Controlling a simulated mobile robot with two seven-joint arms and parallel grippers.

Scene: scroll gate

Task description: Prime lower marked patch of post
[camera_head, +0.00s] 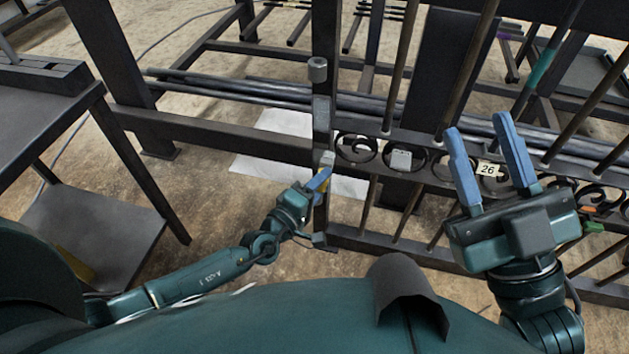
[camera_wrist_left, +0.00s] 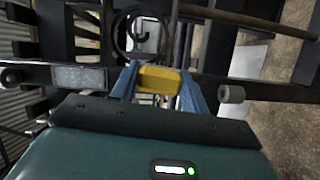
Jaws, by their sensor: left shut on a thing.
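The dark upright gate post (camera_head: 323,85) stands near the middle of the head view. A pale grey patch (camera_head: 321,112) is on its upper part, and a smaller light area (camera_head: 326,158) shows lower, just above my left gripper. My left gripper (camera_head: 320,182) is shut on a yellow block (camera_wrist_left: 160,80), held between its blue fingers close to the post. I cannot tell whether the block touches the post. A grey speckled patch (camera_wrist_left: 80,78) shows left of the fingers in the left wrist view. My right gripper (camera_head: 490,160) is open and empty, in front of the gate.
Scrollwork (camera_head: 360,148) and slanting bars of the gate lie right of the post, with a tag marked 26 (camera_head: 487,169). A grey cylinder (camera_head: 317,69) sits at the post's upper part. A dark table (camera_head: 45,115) stands at left. White sheets (camera_head: 285,125) lie on the floor behind.

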